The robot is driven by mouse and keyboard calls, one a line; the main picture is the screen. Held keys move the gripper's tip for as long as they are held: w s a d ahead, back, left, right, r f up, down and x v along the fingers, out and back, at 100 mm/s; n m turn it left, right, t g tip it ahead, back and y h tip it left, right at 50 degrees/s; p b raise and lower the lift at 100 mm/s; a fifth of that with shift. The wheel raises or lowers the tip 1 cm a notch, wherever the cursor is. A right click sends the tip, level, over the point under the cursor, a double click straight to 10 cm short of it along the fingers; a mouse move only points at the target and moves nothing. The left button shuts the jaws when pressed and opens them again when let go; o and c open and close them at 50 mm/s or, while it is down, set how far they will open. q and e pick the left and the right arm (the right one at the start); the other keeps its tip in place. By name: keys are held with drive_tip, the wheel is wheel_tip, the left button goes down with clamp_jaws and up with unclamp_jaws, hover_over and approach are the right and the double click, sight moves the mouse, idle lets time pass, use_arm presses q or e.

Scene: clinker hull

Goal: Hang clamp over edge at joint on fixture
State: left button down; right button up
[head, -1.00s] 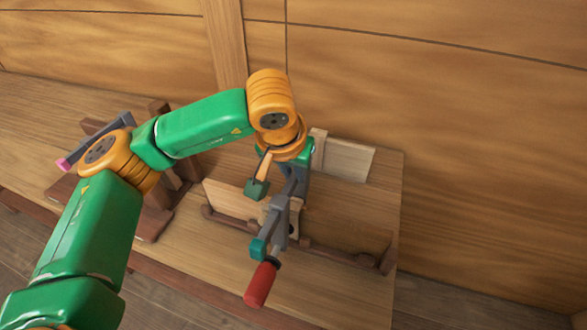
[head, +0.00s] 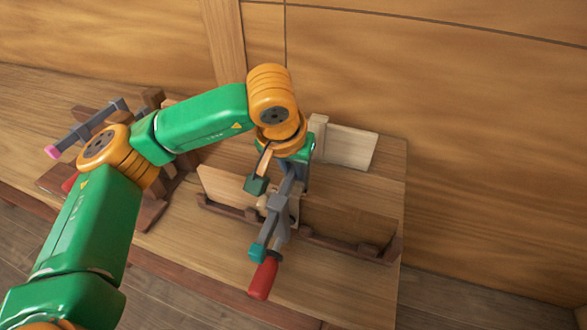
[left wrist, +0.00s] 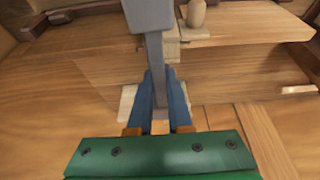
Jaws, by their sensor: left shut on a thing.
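The grey clamp (head: 279,204) has a red handle (head: 263,279) and teal parts at its lower end. My left gripper (head: 292,172) is shut on it, with the handle hanging down toward the front. In the left wrist view my blue fingers (left wrist: 161,105) close on the clamp's grey bar (left wrist: 154,58). The fixture holds a pale board (head: 228,188) and a browner board (head: 342,219) in dark rails (head: 345,247). The clamp is in front of where the boards come together, and hides the joint. I cannot tell whether it touches the boards. My right gripper is not in view.
A dark wooden rack (head: 155,205) at left bears another clamp with a pink tip (head: 52,152), partly behind my arm. A pale board (head: 346,148) with a post (head: 318,137) stands behind the fixture. The bench (head: 340,290) is clear at front right.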

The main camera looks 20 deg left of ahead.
use_arm(q)
wheel_tip(320, 180, up, 12)
drive_tip(key=p, duration=0.8)
drive_tip(key=shift+r+p, duration=0.2)
drive_tip(key=shift+p, duration=0.15)
